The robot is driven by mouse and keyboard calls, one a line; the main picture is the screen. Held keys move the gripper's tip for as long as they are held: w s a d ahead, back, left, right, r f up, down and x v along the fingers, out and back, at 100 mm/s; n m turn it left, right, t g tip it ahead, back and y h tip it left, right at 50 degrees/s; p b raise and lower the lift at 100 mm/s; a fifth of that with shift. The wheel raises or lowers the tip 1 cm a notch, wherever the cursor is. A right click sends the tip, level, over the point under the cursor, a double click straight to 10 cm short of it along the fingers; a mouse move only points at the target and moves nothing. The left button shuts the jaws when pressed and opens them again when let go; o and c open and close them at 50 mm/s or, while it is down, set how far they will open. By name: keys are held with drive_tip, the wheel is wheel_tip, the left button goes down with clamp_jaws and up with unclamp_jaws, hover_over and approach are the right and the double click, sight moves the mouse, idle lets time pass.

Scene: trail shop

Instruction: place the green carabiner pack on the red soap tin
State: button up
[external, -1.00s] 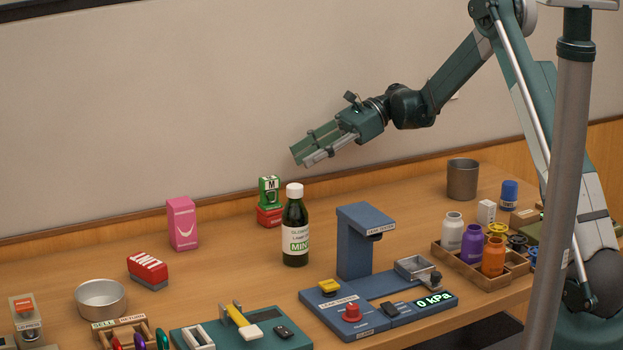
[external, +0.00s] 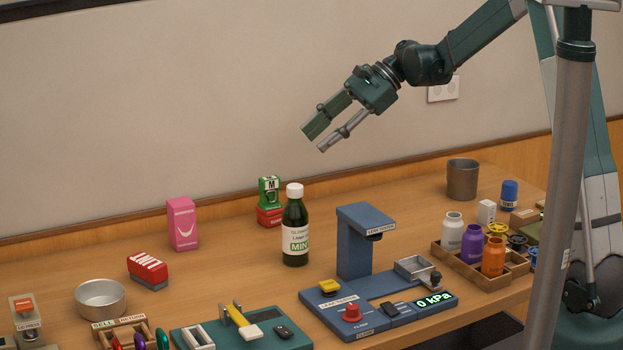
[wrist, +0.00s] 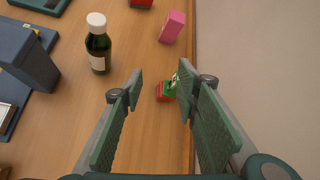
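The green carabiner pack (external: 269,189) stands upright on top of the red soap tin (external: 269,216), near the wall at the back of the table. In the wrist view the green pack (wrist: 172,86) shows between my fingers and is partly hidden by the right one; the red tin (wrist: 162,92) shows beside it. My gripper (external: 322,142) is open and empty, high above the table and up to the right of the stack. It touches neither thing. The open fingers also show in the wrist view (wrist: 160,82).
A dark green bottle (external: 295,230) with a white cap stands in front of the stack. A pink box (external: 182,223) and a red-and-white box (external: 148,269) stand to the left. A blue leak tester (external: 355,245) is at front right. The back table between stack and grey cup (external: 462,180) is clear.

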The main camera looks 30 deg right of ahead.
drive_tip(key=s+d+r+n+t+h, duration=0.1)
drive_tip(key=s+r+n+h, duration=0.25)
drive_tip(key=s, duration=0.75)
drive_tip(key=s+d+f+n+t+h, duration=0.1)
drive_tip(key=s+d+n+h, duration=0.1)
drive_tip(key=s, duration=0.8)
drive_tip(key=s+d+f+n+t+h, duration=0.1)
drive_tip(key=s+d+n, duration=0.4)
drive_tip(key=s, duration=0.6)
drive_tip(key=s+d+f+n+t+h, duration=0.1)
drive_tip(key=s+d+n+t+h, duration=0.1)
drive_tip(key=s, duration=0.8)
drive_tip(key=shift+s+d+n+h, duration=0.35)
drive_tip(key=shift+d+n+h, duration=0.55)
drive_tip(key=shift+n, duration=0.35)
